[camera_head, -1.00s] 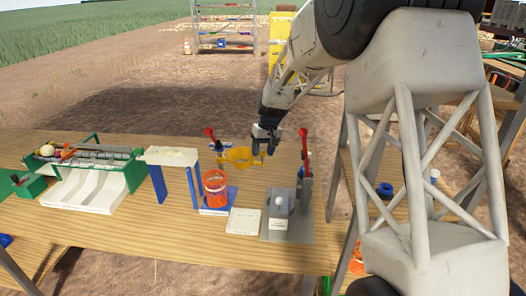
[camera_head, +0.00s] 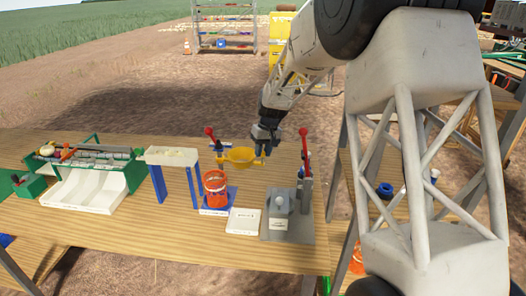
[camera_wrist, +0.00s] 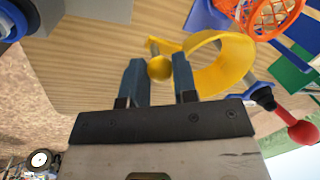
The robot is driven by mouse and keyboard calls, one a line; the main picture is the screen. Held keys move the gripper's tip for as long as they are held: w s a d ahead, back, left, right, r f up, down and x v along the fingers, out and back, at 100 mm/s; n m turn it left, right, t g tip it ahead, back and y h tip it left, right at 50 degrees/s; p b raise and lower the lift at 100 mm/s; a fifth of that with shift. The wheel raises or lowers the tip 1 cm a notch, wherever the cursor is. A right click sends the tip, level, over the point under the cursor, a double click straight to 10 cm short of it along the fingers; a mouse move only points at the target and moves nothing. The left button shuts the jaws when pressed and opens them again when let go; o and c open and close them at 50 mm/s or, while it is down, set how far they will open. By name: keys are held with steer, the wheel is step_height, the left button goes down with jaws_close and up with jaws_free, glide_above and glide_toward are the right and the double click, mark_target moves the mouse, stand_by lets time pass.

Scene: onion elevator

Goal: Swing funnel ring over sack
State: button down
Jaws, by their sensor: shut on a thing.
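The yellow funnel ring (camera_head: 241,156) is on the table behind and to the right of the orange net sack (camera_head: 215,184), which stands upright on a blue base. In the wrist view the ring (camera_wrist: 238,62) lies beside the mouth of the sack (camera_wrist: 268,18), apart from it. A yellow ball knob (camera_wrist: 159,69) on the ring's arm sits between the two blue fingers of my gripper (camera_wrist: 158,62), which is shut on it. In the head view my gripper (camera_head: 263,150) is at the ring's right side, and its fingertips are small there.
A red-knobbed lever (camera_head: 209,132) stands just left of the ring. Another red-handled lever (camera_head: 304,145) stands at the right on a grey plate (camera_head: 275,236). A white block (camera_head: 242,221) lies in front. A blue-legged stand (camera_head: 172,157) is left of the sack.

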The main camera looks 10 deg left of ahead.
steer(key=shift+s, duration=0.15)
steer(key=s+a+m+t, duration=0.1)
steer(key=s+a+m, duration=0.2)
steer(key=s+m, duration=0.15)
steer(key=s+a+m+t, duration=0.1)
steer(key=s+a+m, duration=0.25)
steer(key=s, duration=0.25)
steer(key=s+a+m, duration=0.4)
steer(key=a+m, duration=0.5)
steer(key=a, duration=0.1)
steer(key=shift+s+a+t+h, duration=0.2)
steer(key=shift+s+t+h, duration=0.1)
steer(key=shift+t+h, duration=0.1)
stand_by(0.4)
steer(key=c, duration=0.9)
jaws_free()
